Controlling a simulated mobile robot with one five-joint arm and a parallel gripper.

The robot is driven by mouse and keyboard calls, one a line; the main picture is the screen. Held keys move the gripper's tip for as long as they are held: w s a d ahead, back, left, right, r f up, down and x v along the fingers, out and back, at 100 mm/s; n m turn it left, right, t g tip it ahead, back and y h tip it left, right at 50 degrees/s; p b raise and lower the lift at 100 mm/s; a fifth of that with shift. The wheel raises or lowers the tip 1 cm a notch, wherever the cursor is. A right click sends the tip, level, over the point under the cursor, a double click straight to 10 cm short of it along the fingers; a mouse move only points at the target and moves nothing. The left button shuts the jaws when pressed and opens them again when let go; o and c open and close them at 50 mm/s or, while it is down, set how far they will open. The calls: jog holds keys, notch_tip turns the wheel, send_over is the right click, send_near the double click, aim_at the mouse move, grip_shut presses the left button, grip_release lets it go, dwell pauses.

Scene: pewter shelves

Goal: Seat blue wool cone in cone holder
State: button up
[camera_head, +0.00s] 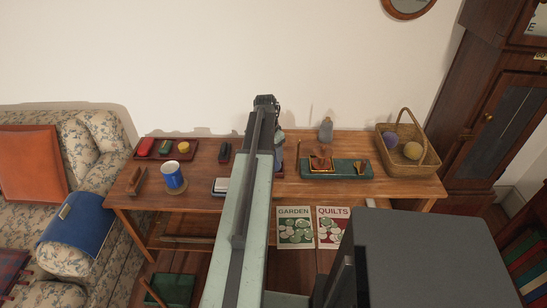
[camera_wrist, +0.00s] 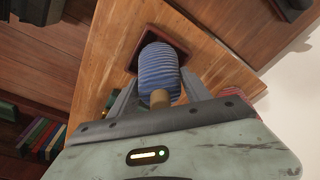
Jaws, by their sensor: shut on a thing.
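The blue wool cone (camera_wrist: 158,62), striped in lighter blue with a tan end (camera_wrist: 160,99), is between the fingers of my gripper (camera_wrist: 160,82) in the wrist view. The gripper is shut on it. A dark reddish square piece (camera_wrist: 178,32), perhaps the cone holder, shows beyond the cone on the wooden top. The cone covers most of its middle, so I cannot tell whether they touch. In the head view my gripper (camera_head: 266,103) is over the back middle of the table, and my arm hides much of what lies below it.
On the wooden table (camera_head: 350,193), a green tray (camera_head: 345,176) and a wicker basket (camera_head: 427,158) with yarn balls stand right of my arm. A grey bottle-like object (camera_head: 326,130) stands behind the tray.

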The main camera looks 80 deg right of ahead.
jog(key=shift+f, duration=0.8)
jog(key=shift+r, duration=0.25)
jog(key=shift+f, duration=0.25)
jog(key=o, duration=1.6)
jog(key=shift+r, duration=0.1)
jog(key=r+p, duration=0.4)
jog(key=a+r+p, duration=0.1)
jog(key=r+p, duration=0.3)
jog(key=w+r+p, duration=0.1)
jog(key=r+p, duration=0.3)
jog(key=shift+a+r, duration=0.2)
jog(key=shift+a, duration=0.05)
jog(key=shift+f, duration=0.1)
